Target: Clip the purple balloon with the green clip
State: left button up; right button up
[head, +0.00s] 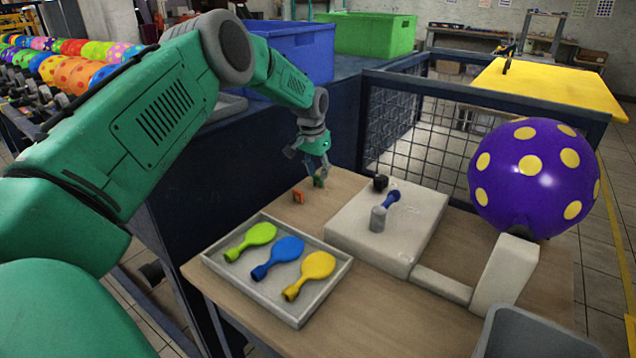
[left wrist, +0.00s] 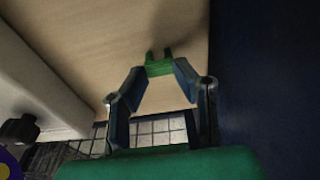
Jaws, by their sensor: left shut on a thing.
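The purple balloon (head: 532,178) with yellow dots is inflated and sits at the right, above the white stand arm (head: 505,272). A sliver of it shows at the lower left of the left wrist view (left wrist: 8,166). The green clip (left wrist: 159,67) is between the fingertips of my left gripper (left wrist: 158,78), which is shut on it. In the head view the left gripper (head: 319,172) is at the back of the wooden table, far left of the balloon, with the green clip (head: 319,182) at its tips. I do not see my right gripper.
An orange clip (head: 298,196) stands left of the gripper. A grey tray (head: 213,262) holds green, blue and yellow flat balloons. The white machine (head: 412,252) lies between gripper and balloon. A mesh fence (head: 420,130) borders the table's back. A grey bin (head: 535,335) is front right.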

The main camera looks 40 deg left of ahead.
aim_at(316, 176)
pick_arm(q)
jog(key=shift+s, duration=0.1)
jog(key=shift+r+p, duration=0.5)
jog(key=shift+p, duration=0.1)
notch_tip(316, 176, up, 9)
jog(key=p, duration=0.7)
jog(key=shift+a, duration=0.15)
jog(key=shift+f, duration=0.15)
